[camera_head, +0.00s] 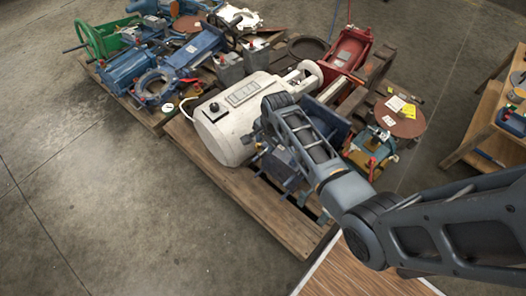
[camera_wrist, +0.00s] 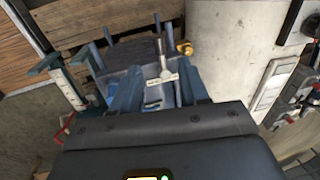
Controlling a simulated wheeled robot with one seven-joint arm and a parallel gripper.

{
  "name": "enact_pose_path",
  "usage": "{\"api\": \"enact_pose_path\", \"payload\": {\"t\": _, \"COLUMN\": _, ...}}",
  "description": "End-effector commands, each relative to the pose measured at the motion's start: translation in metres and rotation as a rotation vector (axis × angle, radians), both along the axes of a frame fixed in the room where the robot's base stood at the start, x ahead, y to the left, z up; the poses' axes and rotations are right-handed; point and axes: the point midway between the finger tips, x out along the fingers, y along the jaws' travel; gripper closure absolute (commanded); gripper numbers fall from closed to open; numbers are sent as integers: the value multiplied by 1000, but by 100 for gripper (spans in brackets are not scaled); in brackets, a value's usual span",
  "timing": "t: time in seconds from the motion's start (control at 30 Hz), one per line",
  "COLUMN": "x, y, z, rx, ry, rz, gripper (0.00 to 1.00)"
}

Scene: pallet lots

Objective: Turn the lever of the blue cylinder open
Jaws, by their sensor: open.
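In the wrist view my gripper (camera_wrist: 157,88) is open, its two fingers apart and pointing at a blue part. A small metal lever (camera_wrist: 160,58) with a whitish crosspiece shows between the fingers; I cannot tell whether it touches either one. The blue cylinder (camera_wrist: 130,52) lies beyond and around it, on the wooden pallet, with dark rods sticking out. In the head view my arm covers most of this spot, and only bluish parts show beside the large white cylinder. The lever cannot be made out there.
The large white cylinder (camera_head: 225,133) lies close by on the pallet (camera_head: 250,208) and also fills the right of the wrist view (camera_wrist: 228,45). Red (camera_head: 347,55), green (camera_head: 100,38) and other blue equipment crowds the pallets behind. Concrete floor (camera_head: 90,200) at the left is clear.

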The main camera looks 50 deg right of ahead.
Motion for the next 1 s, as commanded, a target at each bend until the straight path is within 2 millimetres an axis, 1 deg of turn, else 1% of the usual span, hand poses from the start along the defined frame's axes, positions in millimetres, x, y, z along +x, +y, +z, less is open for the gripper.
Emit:
{"api": "enact_pose_path", "payload": {"t": 0.3, "x": 8, "y": 0, "z": -47, "rx": 0, "ry": 2, "rz": -1, "gripper": 56}}
{"api": "enact_pose_path", "payload": {"t": 0.4, "x": 11, "y": -1, "z": -59, "rx": 0, "ry": 1, "rz": 0, "gripper": 56}}
{"api": "enact_pose_path", "payload": {"t": 0.5, "x": 12, "y": -1, "z": -68, "rx": -1, "ry": 0, "rz": 0, "gripper": 56}}
{"api": "enact_pose_path", "payload": {"t": 0.63, "x": 13, "y": -1, "z": -73, "rx": -1, "ry": 0, "rz": 1, "gripper": 56}}
{"api": "enact_pose_path", "payload": {"t": 0.87, "x": 13, "y": -1, "z": -73, "rx": -1, "ry": -1, "rz": 1, "gripper": 56}}
{"api": "enact_pose_path", "payload": {"t": 0.93, "x": 13, "y": -1, "z": -73, "rx": -1, "ry": -1, "rz": 1, "gripper": 60}}
{"api": "enact_pose_path", "payload": {"t": 1.0, "x": 13, "y": 0, "z": -73, "rx": -1, "ry": -1, "rz": 1, "gripper": 67}}
